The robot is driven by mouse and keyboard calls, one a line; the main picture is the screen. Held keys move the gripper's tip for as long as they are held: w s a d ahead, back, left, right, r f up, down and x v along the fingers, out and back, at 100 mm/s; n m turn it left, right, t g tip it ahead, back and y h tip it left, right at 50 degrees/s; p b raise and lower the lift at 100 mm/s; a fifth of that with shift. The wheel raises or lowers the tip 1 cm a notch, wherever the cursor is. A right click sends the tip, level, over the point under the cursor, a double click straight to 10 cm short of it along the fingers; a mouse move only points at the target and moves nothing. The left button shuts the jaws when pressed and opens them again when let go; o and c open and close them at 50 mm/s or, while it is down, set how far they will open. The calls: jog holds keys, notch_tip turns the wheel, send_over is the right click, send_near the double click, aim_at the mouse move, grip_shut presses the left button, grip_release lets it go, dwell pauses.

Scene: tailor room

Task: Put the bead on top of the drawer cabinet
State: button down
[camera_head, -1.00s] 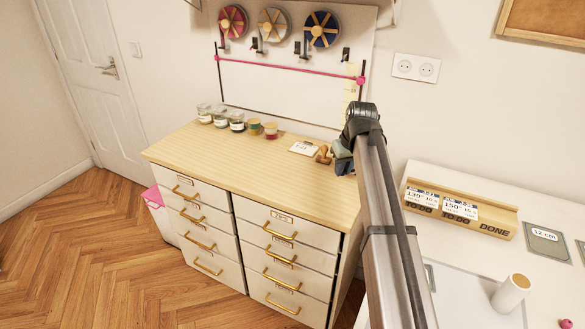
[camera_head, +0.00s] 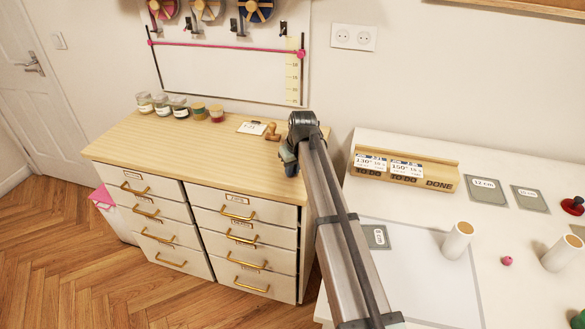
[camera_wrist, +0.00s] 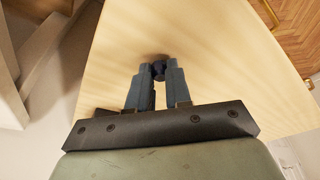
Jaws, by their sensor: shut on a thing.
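My gripper (camera_wrist: 157,88) is shut on a small dark blue bead (camera_wrist: 159,69), held between the fingertips in the wrist view. The drawer cabinet (camera_head: 170,140) has a pale wooden top and white drawers with brass handles. Its top fills much of the wrist view (camera_wrist: 225,75) behind the bead. A dark shadow lies right by the bead; I cannot tell whether the bead touches the top. In the head view my gripper (camera_head: 290,160) is over the right end of the cabinet top, and the bead is hidden there.
Several jars (camera_head: 163,105) line the cabinet's back left. A card (camera_head: 252,128) and a wooden stamp-like object (camera_head: 271,132) are close to my gripper. The middle of the top is clear. On the right, a white table (camera_head: 400,290) holds a wooden holder (camera_head: 405,170), spools (camera_head: 457,240) and a pink bead (camera_head: 507,261).

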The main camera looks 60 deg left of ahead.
jog(key=shift+f, duration=0.1)
jog(key=c, duration=1.1)
grip_release()
jog(key=shift+o, duration=0.2)
jog(key=v, duration=1.2)
